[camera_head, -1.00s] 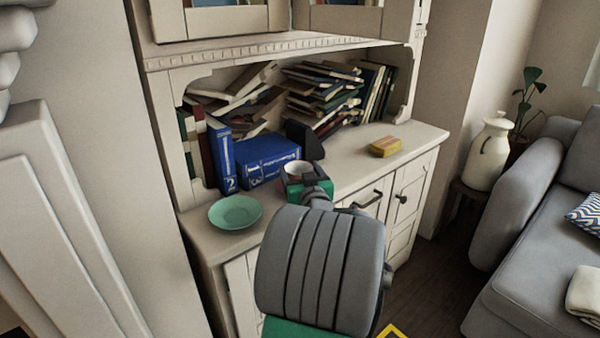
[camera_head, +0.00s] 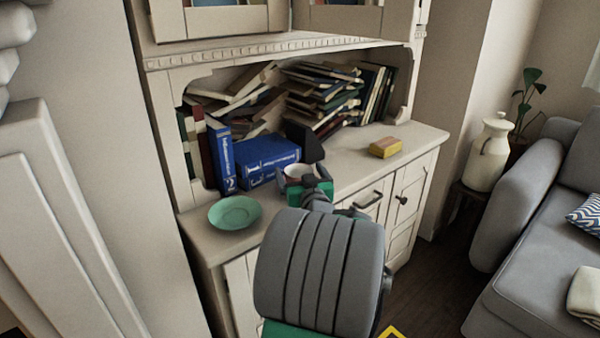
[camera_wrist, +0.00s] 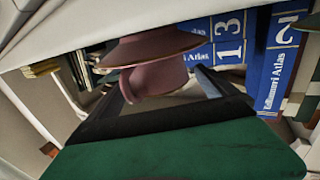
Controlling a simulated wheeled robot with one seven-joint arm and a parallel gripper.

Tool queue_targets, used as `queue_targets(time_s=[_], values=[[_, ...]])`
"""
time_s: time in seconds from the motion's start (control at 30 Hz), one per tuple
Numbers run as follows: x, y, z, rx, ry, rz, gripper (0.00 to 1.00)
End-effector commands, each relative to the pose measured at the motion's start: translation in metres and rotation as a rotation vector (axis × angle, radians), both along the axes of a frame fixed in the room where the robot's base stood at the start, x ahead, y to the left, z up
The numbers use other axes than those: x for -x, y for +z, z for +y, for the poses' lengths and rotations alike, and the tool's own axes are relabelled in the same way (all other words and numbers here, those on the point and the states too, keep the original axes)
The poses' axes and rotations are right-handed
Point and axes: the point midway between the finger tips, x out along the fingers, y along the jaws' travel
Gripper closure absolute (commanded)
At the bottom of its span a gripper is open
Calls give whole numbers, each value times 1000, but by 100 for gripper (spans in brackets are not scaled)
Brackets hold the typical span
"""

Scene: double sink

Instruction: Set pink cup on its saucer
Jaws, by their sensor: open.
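The pink cup (camera_head: 297,171) stands on the cabinet counter in front of the blue books, its pale inside facing up; my arm partly hides it. The wrist view, which looks upside down, shows the cup (camera_wrist: 158,80) close up, with a wide pink disc (camera_wrist: 150,48) against its base that looks like a saucer. I cannot tell whether they touch all round. My gripper (camera_wrist: 168,95) is open, its dark fingers on either side of the cup. A teal dish (camera_head: 235,212) lies empty at the counter's left end.
Blue books (camera_head: 268,160) stand close behind the cup, with piled books (camera_head: 320,95) in the shelf. A yellow box (camera_head: 385,147) lies to the right on the counter. The counter between the teal dish and the cup is mostly clear.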

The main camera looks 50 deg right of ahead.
Motion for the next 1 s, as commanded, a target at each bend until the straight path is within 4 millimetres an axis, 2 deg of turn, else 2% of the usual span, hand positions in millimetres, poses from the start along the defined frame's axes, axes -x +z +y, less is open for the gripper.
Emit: queue_targets(time_s=[0.03,0.1,0.3,0.5,0.67,1.0], values=[[0,11,0,0,0,0,4],[14,5,8,-1,-4,-1,4],[57,5,43,1,-7,-1,4],[88,4,69,0,-5,0,4],[94,5,76,1,0,-1,4],[93,5,76,0,0,0,4]])
